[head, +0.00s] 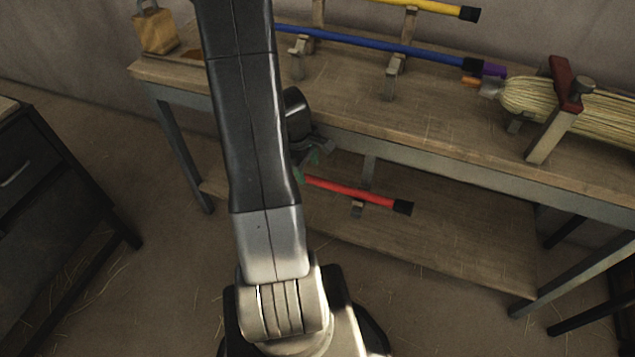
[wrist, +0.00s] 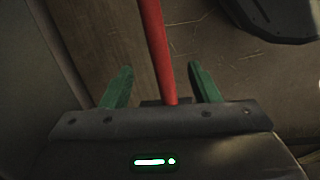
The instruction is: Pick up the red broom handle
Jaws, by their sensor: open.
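The red broom handle (head: 352,191) with a black end cap lies on small supports above the lower shelf of the workbench; its left part is hidden behind my arm in the head view. In the wrist view the red handle (wrist: 158,50) runs between the two green fingers of my gripper (wrist: 160,86), with a gap on each side. My gripper is open and does not grip the handle. In the head view my gripper (head: 308,165) is mostly hidden by my arm, at the handle's left part.
The workbench top (head: 450,120) lies above the shelf (head: 440,240). On it are a blue handle (head: 370,45), a yellow handle (head: 425,7), a clamped straw broom head (head: 535,97) and a wooden block (head: 155,30). A dark cabinet (head: 45,190) stands at left.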

